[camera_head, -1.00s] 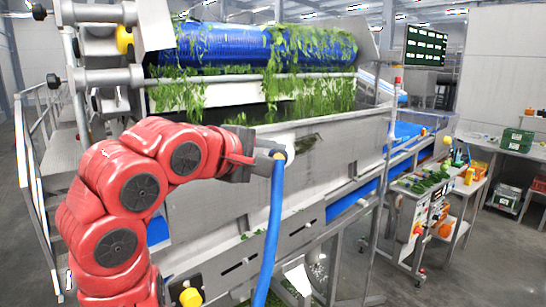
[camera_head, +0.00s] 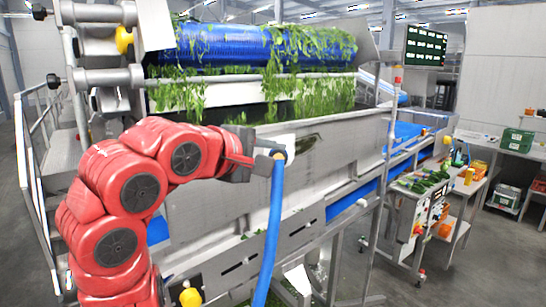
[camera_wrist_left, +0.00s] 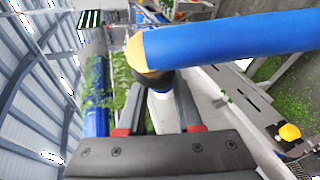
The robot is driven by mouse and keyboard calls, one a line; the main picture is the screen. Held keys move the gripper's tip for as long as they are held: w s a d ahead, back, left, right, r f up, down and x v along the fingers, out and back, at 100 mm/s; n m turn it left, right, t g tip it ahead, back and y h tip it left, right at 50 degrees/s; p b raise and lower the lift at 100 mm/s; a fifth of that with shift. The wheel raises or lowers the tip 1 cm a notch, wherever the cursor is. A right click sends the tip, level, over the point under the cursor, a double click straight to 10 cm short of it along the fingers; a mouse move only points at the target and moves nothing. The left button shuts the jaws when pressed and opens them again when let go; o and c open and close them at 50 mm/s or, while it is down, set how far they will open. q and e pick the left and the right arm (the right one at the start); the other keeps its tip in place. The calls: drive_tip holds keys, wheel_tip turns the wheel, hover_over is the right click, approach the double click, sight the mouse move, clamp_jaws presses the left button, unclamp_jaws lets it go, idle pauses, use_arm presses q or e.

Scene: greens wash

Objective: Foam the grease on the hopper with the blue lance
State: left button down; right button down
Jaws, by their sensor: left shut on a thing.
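The hopper (camera_head: 340,160) is a grey metal wall below the blue roller. A dark green-brown grease patch (camera_head: 307,143) shows on its upper face, just right of my left gripper (camera_head: 266,158). A white patch (camera_head: 281,142) lies directly beside it; I cannot tell if it is foam. My left gripper is shut on the lance, which has a pale end (camera_head: 279,156) and a blue hose (camera_head: 270,235) hanging down. In the left wrist view the blue hose (camera_wrist_left: 235,42) crosses above the fingers (camera_wrist_left: 155,95); the nozzle tip is hidden. My right gripper is not in view.
Leafy greens (camera_head: 310,95) hang over the blue roller (camera_head: 225,45) above the hopper. A control cart (camera_head: 425,195) with greens stands at right, and a side table (camera_head: 510,150) with a green crate is behind it. Railings (camera_head: 35,170) run along the left.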

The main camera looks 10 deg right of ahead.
use_arm(q)
drive_tip(key=a+b, duration=0.1)
drive_tip(key=s+a+r+b, duration=0.1)
drive_tip(key=a+b, duration=0.1)
drive_tip(key=shift+s+a+r, duration=0.1)
drive_tip(key=shift+s+a, duration=0.05)
idle(0.7)
